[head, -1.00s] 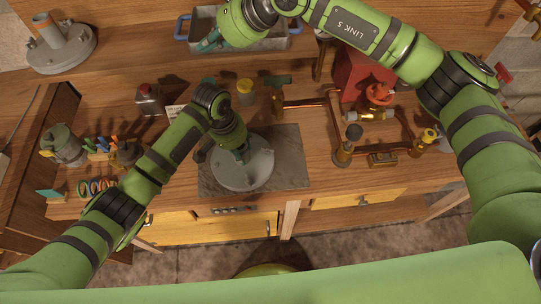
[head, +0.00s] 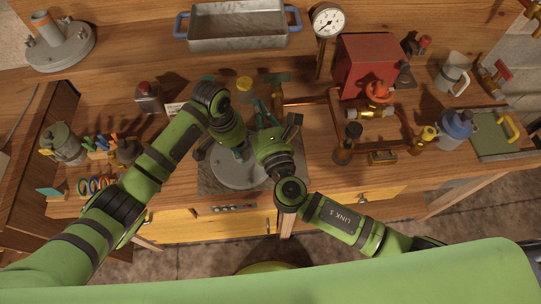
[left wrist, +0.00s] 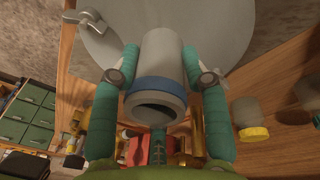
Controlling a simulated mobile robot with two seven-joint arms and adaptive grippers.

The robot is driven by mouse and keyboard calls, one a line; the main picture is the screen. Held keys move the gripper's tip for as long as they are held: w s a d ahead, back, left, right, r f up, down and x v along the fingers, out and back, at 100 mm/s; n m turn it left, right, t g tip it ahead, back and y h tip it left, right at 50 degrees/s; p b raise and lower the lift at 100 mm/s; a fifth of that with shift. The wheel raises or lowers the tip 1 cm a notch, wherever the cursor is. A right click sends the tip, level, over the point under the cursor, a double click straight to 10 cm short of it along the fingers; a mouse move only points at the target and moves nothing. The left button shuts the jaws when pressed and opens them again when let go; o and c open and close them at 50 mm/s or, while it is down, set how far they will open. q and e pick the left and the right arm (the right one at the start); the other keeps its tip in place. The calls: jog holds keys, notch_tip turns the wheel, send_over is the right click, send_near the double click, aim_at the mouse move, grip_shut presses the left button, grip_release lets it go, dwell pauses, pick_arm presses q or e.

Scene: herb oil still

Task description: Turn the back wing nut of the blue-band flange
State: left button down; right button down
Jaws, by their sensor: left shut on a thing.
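The blue-band flange is a grey round plate (head: 232,176) with a pipe stub. In the left wrist view, a blue band (left wrist: 156,87) rings the grey stub (left wrist: 161,55), and one silver wing nut (left wrist: 88,18) shows at the plate's edge, upper left. My left gripper (head: 241,154) is shut on the stub, its teal fingers on both sides of it. My right gripper (head: 265,112) is just behind the plate in the head view, close to my left one. Its finger opening is unclear. The plate's back edge and any wing nut there are hidden by my grippers.
A grey tray with blue handles (head: 238,27) is at the back. A gauge (head: 327,20), red box (head: 364,66) and copper pipework stand right of my grippers. A yellow-lidded jar (head: 244,84) is behind them. Another flange (head: 60,50) sits far left.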

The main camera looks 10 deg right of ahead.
jog(key=s+a+f+m+g+h, duration=0.1)
jog(key=s+f+m+g+h, duration=0.25)
jog(key=s+f, duration=0.35)
jog(key=s+a+f+m+g+h, duration=0.1)
jog(key=s+f+m+g+h, duration=0.25)
jog(key=s, duration=0.65)
jog(key=shift+n+t, duration=0.3)
jog(key=shift+n, duration=0.2)
jog(key=x, duration=0.8)
jog(key=r+x, duration=0.1)
jog(key=x, duration=0.3)
jog(key=shift+w+d+f, duration=0.1)
jog(key=shift+w+d, duration=0.25)
jog(key=shift+w, duration=0.15)
jog(key=shift+w+d, duration=0.2)
jog(key=shift+w, duration=0.5)
jog(key=shift+w+d+n+y, duration=0.15)
jog(key=shift+w+n+y, duration=0.05)
jog(key=shift+n+y, duration=0.1)
